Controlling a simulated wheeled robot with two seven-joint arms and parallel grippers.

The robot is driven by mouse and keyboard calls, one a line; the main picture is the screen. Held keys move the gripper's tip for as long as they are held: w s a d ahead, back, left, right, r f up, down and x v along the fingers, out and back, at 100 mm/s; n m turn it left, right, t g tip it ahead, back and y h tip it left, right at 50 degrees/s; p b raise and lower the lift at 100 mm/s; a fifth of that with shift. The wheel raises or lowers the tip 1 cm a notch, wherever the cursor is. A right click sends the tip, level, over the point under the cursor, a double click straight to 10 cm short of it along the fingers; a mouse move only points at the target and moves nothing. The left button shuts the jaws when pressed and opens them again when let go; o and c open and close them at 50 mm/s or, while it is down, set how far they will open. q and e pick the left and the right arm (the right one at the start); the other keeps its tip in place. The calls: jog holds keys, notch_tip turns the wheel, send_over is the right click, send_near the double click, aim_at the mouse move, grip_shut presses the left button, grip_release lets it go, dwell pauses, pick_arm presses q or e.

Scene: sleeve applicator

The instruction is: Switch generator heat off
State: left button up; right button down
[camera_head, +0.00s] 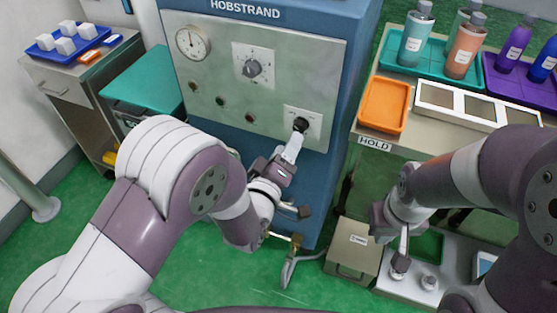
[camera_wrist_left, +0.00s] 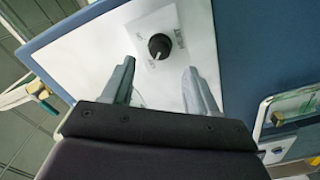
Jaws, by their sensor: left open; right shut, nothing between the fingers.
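The blue generator cabinet (camera_head: 250,30), marked HOBSTRAND, carries a pale front panel (camera_head: 215,75). A black rotary knob (camera_head: 300,124) sits on a white plate at the panel's lower right. In the left wrist view the knob (camera_wrist_left: 160,46) has a pale pointer mark; the lettering around it is too small to read. My left gripper (camera_head: 294,146) is close in front of the knob. Its fingers (camera_wrist_left: 159,66) are open, one to each side of the knob in the left wrist view; I see no contact. My right gripper (camera_head: 401,258) is shut and empty at the lower right.
The panel also has a gauge (camera_head: 194,42), a larger dial (camera_head: 253,68) and several small coloured buttons. A bench at right holds bottles on a teal tray (camera_head: 400,62), a purple tray and an orange tray (camera_head: 384,104). A beige box (camera_head: 353,248) stands below.

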pick_arm(q)
jog(key=v, duration=0.7)
jog(key=shift+s, duration=0.1)
